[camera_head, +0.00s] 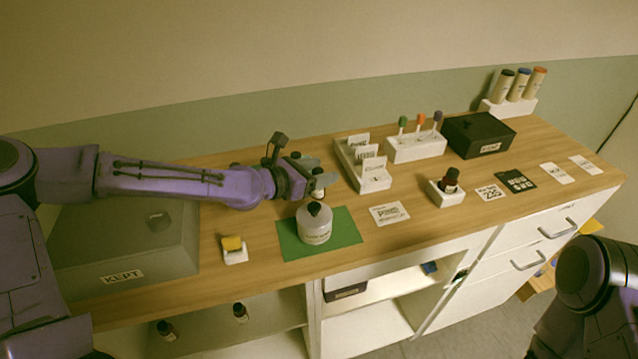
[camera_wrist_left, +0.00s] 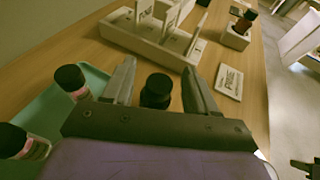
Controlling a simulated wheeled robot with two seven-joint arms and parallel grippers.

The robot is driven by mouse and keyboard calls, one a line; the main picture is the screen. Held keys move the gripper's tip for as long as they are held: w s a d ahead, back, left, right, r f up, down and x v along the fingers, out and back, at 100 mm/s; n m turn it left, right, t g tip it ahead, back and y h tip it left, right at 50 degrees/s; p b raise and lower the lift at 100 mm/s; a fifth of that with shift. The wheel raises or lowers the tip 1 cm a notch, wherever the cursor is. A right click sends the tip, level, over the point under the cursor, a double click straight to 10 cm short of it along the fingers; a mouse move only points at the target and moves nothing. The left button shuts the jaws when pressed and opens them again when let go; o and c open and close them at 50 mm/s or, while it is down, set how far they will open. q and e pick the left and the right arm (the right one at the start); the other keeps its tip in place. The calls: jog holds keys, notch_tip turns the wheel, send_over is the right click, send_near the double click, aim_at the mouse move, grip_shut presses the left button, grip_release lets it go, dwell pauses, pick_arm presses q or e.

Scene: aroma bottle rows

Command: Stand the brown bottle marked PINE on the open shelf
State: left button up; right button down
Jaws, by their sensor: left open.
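My left gripper (camera_head: 318,186) hangs over the counter just behind a green mat. In the left wrist view its two fingers (camera_wrist_left: 160,88) are apart. A black-capped bottle (camera_wrist_left: 156,90) shows between them, with its body and label hidden, and I cannot tell whether they touch it. More black-capped bottles with pinkish labels (camera_wrist_left: 72,82) stand at the left of that view, by a teal surface (camera_wrist_left: 92,82). A brown bottle (camera_head: 450,181) stands in a white holder. The open shelf (camera_head: 372,328) lies under the counter.
A white jar (camera_head: 313,228) stands on the green mat (camera_head: 346,231). A grey box marked KEPT (camera_head: 150,262) is at the left. A card rack (camera_head: 372,183), marker stand (camera_head: 418,152) and black box (camera_head: 478,134) stand behind. Two small bottles (camera_head: 240,312) are in the lower left bay.

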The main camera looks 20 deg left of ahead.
pick_arm(q)
grip_shut()
